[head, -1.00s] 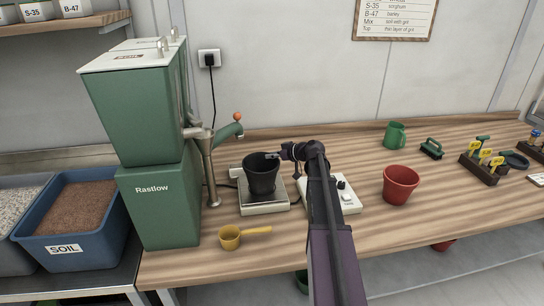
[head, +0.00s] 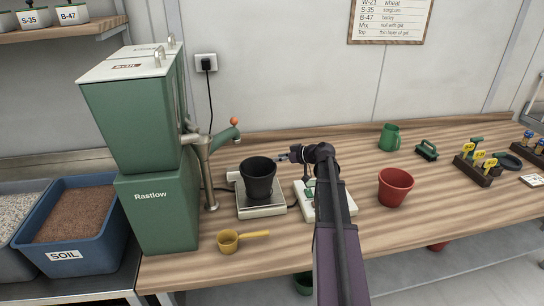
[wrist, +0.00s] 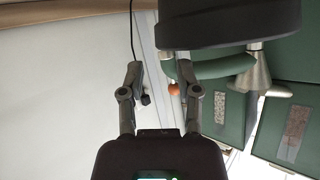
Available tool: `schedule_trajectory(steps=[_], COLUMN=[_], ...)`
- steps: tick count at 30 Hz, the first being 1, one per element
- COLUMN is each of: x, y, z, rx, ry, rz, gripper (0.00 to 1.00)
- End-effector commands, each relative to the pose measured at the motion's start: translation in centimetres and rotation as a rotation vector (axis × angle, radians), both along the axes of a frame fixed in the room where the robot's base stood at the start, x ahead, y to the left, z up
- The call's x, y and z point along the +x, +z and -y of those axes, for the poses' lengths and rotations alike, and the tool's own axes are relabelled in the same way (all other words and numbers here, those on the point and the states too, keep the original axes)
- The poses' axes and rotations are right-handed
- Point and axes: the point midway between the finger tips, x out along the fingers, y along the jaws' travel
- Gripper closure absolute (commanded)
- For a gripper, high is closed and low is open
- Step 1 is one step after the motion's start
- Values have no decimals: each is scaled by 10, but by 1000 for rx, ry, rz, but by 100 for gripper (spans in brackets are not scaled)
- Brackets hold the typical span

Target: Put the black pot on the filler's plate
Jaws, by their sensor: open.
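The black pot (head: 258,182) stands upright on the pale plate (head: 256,212) in front of the green filler (head: 150,160), near its spout (head: 222,138). In the wrist view the dark pot (wrist: 228,22) fills the top right, beyond the fingers. My gripper (head: 283,157) is beside the right side of the pot's rim, seemingly a little apart from it. In the wrist view my gripper (wrist: 158,80) is open, with nothing between its fingers. The filler's orange-tipped lever (wrist: 174,89) shows behind them.
A white switch box (head: 312,205) lies under my arm. A red pot (head: 395,186) stands to its right, with a green jug (head: 390,136) behind. A yellow scoop (head: 230,241) lies at the front left. The bench between the red pot and front edge is clear.

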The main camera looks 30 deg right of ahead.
Motion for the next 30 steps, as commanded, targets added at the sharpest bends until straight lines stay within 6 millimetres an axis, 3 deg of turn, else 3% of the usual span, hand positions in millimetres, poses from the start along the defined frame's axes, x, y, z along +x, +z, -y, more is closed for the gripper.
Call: schedule_trajectory(steps=[6, 12, 30], x=[-29, -45, -50], y=[18, 25, 26], z=[19, 30, 34], rx=[1, 1, 1], ry=[-3, -1, -1], rz=[0, 0, 0], gripper=[57, 57, 57])
